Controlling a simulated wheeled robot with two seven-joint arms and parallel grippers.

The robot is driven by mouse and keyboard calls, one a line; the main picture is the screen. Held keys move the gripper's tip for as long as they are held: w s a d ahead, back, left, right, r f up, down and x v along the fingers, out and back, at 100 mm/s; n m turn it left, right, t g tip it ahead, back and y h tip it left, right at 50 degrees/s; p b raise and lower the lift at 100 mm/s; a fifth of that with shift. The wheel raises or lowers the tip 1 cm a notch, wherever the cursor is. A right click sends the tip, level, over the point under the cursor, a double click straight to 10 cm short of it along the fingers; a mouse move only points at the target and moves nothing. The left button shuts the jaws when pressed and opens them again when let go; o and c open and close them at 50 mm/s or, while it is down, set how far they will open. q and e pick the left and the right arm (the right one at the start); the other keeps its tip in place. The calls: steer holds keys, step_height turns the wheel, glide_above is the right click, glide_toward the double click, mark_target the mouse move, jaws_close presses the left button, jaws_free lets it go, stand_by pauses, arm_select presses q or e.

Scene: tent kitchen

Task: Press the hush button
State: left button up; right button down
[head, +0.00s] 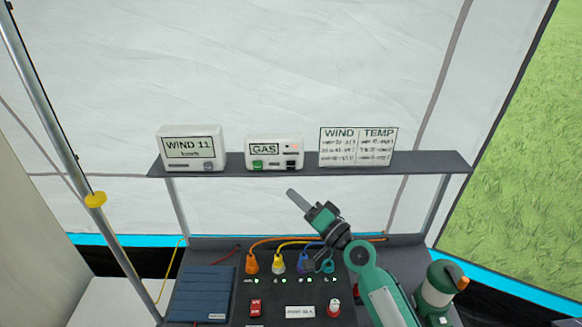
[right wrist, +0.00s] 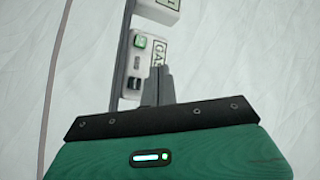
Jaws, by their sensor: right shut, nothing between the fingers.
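The white box marked GAS (head: 274,151) stands on the grey shelf, between two other displays. Its front has a green button (head: 257,164) at the lower left, a dark button (head: 292,164) at the lower right and a small red light above the dark one. No legible label tells which is the hush button. My right gripper (head: 291,192) is shut and empty, below and in front of the shelf, apart from the box. In the right wrist view the box (right wrist: 149,62) is turned sideways, partly hidden by my shut fingers (right wrist: 160,70). My left gripper is not in view.
On the shelf (head: 430,161), a wind display (head: 190,149) stands left and a WIND/TEMP board (head: 358,146) right. Below are a panel with coloured plugs and switches (head: 280,300), a blue ribbed case (head: 203,293) and a green-white lantern (head: 436,290).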

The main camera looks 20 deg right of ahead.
steer(key=b, duration=0.3)
glide_toward(291, 165)
steer(key=w+a+r, duration=0.1)
steer(key=w+a, duration=0.3)
steer(key=shift+a+r, duration=0.25)
steer(key=shift+w, duration=0.1)
stand_by(1.7)
steer(key=shift+w, duration=0.25)
steer(key=shift+w+d, duration=0.1)
steer(key=shift+w, duration=0.05)
